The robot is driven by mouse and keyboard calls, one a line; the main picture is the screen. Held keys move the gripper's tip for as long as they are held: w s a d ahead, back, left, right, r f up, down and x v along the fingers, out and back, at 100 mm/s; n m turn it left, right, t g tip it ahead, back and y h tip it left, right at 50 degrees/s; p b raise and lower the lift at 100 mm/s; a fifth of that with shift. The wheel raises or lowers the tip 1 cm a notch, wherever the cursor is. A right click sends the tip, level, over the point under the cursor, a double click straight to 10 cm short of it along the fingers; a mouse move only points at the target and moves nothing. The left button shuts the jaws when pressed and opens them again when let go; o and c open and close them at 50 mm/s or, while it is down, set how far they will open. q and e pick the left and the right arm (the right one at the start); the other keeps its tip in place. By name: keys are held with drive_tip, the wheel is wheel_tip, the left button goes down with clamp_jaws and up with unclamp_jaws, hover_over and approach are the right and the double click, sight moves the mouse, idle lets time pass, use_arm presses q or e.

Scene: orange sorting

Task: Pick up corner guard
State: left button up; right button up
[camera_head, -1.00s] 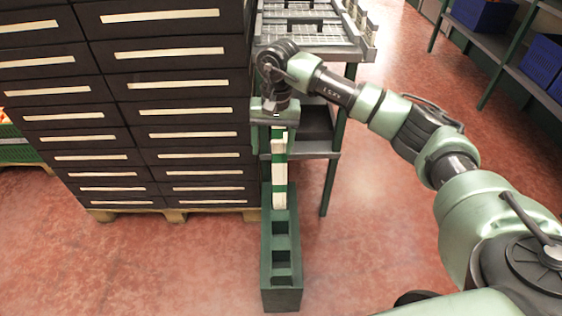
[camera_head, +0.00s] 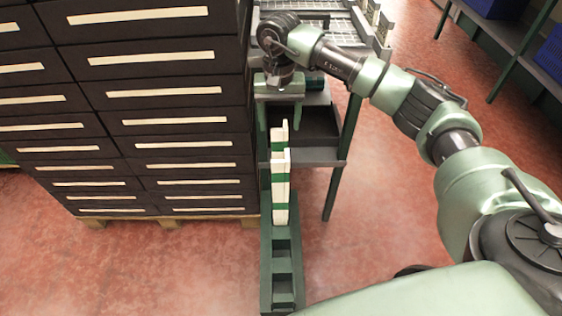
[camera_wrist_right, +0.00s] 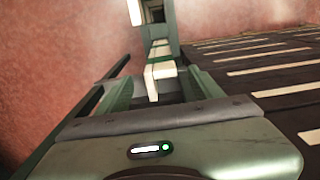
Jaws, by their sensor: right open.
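White corner guards with green bands (camera_head: 280,185) stand upright, one behind another, in a long dark green slotted rack (camera_head: 266,285) in the head view. My right gripper (camera_head: 281,122) is open, pointing down just above and behind the tops of the guards. In the right wrist view, the white end of a corner guard (camera_wrist_right: 158,72) shows between the spread fingers of the right gripper (camera_wrist_right: 160,88). I cannot tell whether the fingers touch it. My left gripper is in neither view.
A tall stack of dark drawers (camera_head: 150,120) on a wooden pallet (camera_head: 170,220) stands close on the left of the rack. A metal shelf unit (camera_head: 340,150) stands just right of it. Red floor (camera_head: 400,220) is open at the right. The front rack slots (camera_head: 283,265) look empty.

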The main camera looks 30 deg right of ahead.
sight(279, 141)
wheel_tip(279, 141, down, 7)
drive_tip(key=shift+r+b, duration=0.2)
drive_tip(key=shift+b, duration=0.25)
drive_tip(key=shift+f, duration=0.55)
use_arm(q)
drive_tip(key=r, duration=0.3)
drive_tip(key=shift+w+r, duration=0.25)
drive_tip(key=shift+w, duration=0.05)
use_arm(e)
drive_tip(key=shift+w, duration=0.1)
clamp_jaws()
